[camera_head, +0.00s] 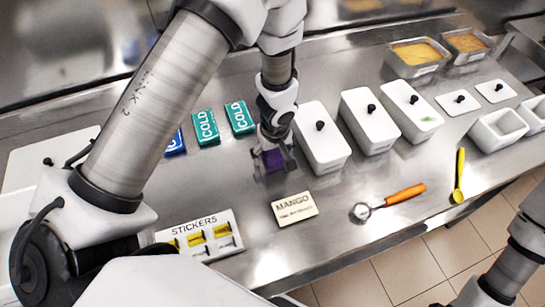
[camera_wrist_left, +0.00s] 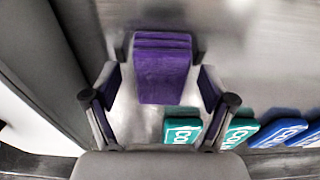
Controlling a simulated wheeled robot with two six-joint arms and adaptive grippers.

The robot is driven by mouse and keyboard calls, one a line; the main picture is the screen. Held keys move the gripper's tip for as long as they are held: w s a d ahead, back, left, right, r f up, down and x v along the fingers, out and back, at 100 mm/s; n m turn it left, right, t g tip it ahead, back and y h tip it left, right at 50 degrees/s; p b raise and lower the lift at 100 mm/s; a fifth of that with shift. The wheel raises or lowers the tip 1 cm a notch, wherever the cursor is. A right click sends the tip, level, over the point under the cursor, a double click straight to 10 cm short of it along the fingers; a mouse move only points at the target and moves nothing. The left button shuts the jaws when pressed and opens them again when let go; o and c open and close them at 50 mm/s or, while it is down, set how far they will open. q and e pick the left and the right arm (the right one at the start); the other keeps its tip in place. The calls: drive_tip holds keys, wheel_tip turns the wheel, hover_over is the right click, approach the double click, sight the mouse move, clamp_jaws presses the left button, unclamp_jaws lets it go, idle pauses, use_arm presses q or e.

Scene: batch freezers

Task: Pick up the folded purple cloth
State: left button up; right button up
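The folded purple cloth (camera_head: 273,160) lies on the steel counter, mostly covered by my left gripper (camera_head: 272,158) above it. In the left wrist view the cloth (camera_wrist_left: 163,72) shows as a neat block with several folds along its far edge. The fingers of my left gripper (camera_wrist_left: 160,88) are spread on either side of it, with a gap visible on each side. The cloth does not look gripped. Part of my right arm shows at the lower right of the head view; its gripper is not visible.
A lidded white container (camera_head: 321,138) stands close on the right. Green COLD packs (camera_head: 240,117) lie behind left. A MANGO card (camera_head: 294,208), a STICKERS tray (camera_head: 208,235), an orange-handled scoop (camera_head: 390,200) and a yellow spoon (camera_head: 459,177) are nearer the front. Bare counter surrounds the card.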

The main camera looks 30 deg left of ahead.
use_arm(q)
drive_tip(key=shift+s, duration=0.15)
drive_tip(key=c, duration=1.1)
drive_tip(key=shift+r, duration=0.15)
